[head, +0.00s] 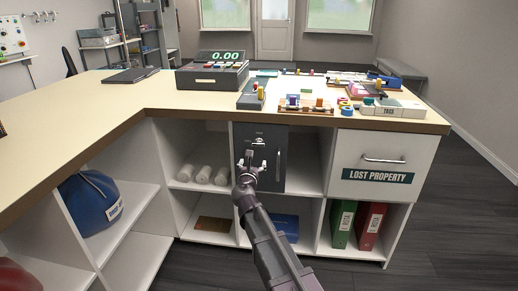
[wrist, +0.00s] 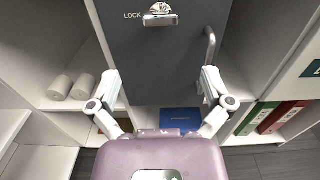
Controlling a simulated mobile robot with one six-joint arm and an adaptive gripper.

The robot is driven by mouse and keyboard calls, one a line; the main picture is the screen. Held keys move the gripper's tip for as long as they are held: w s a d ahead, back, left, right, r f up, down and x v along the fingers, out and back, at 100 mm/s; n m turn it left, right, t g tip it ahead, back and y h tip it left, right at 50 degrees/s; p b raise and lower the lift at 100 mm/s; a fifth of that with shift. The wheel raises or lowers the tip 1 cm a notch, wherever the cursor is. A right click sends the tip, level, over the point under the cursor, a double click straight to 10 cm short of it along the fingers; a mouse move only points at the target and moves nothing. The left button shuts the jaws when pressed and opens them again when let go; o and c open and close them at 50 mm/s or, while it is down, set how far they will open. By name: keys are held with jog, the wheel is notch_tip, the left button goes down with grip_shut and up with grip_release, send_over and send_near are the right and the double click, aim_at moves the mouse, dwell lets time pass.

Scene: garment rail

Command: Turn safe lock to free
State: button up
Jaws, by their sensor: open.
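The dark grey safe (head: 271,172) is set in the counter's shelving, with its door shut. Its lock knob (wrist: 161,17) shows at the top of the wrist view, with a bar-shaped grip lying level and the word LOCK to its left. The knob is also small in the head view (head: 259,141). A vertical handle (wrist: 210,46) is on the right of the door. My gripper (wrist: 160,84) is open and empty in front of the door, below the knob and apart from it. It also shows in the head view (head: 252,162). Any FREE label is out of view.
A lost property drawer (head: 376,163) is to the right, with green (head: 343,223) and red binders (head: 371,225) below. White rolls (head: 203,174) lie on the left shelf. A cash register (head: 212,74) and small toys stand on the counter (head: 140,97). A blue bag (head: 90,196) is far left.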

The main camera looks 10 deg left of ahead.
aim_at(258, 145)
jog(key=shift+w, duration=0.1)
jog(key=w, duration=1.3)
jog(key=shift+w+d, duration=0.3)
jog(key=shift+c, duration=0.2)
jog(key=c, duration=0.9)
jog(key=shift+d, duration=0.15)
